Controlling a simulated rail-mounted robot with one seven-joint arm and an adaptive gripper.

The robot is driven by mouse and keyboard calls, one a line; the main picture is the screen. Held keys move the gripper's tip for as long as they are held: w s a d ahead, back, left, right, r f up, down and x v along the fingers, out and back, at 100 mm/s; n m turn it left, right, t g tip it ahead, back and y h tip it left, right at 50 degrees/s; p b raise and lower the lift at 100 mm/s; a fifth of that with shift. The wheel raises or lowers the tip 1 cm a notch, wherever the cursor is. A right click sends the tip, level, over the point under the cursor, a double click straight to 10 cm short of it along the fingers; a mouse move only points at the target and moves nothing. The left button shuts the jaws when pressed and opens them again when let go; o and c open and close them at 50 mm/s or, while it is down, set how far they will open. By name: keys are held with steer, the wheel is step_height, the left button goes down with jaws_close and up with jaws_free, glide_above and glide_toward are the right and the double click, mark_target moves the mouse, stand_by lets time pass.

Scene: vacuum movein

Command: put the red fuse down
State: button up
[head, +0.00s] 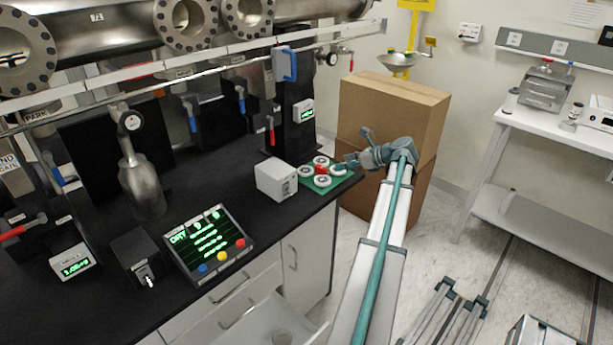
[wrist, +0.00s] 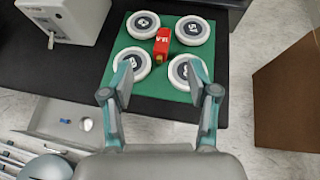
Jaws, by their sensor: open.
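The red fuse (wrist: 162,41) rests on the green mat (wrist: 118,78) between several white numbered discs in the wrist view. It also shows small and partly hidden in the head view (head: 320,169). My gripper (wrist: 161,92) is open and empty. Its fingers spread apart over the near edge of the mat, short of the fuse and not touching it. In the head view my gripper (head: 346,165) is at the right end of the black counter, beside the mat (head: 325,188).
A white box (wrist: 62,20) stands left of the mat. An open drawer (wrist: 75,118) juts out below the counter. Stacked cardboard boxes (head: 390,105) stand behind my arm. A control panel with coloured buttons (head: 208,245) sits on the counter (head: 165,210).

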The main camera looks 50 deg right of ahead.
mark_target(322, 167)
steer(key=shift+w+d+f, duration=0.15)
steer(key=shift+w+f, duration=0.1)
steer(key=shift+w, duration=0.1)
steer(key=x, duration=0.3)
steer(key=shift+w+f+p, duration=0.1)
steer(key=shift+w+p, duration=0.1)
steer(key=shift+p, duration=0.1)
steer(key=shift+p+x, duration=0.75)
steer(key=shift+x, duration=2.3)
steer(key=shift+s+f, duration=0.1)
steer(key=shift+s, duration=0.1)
jaws_close()
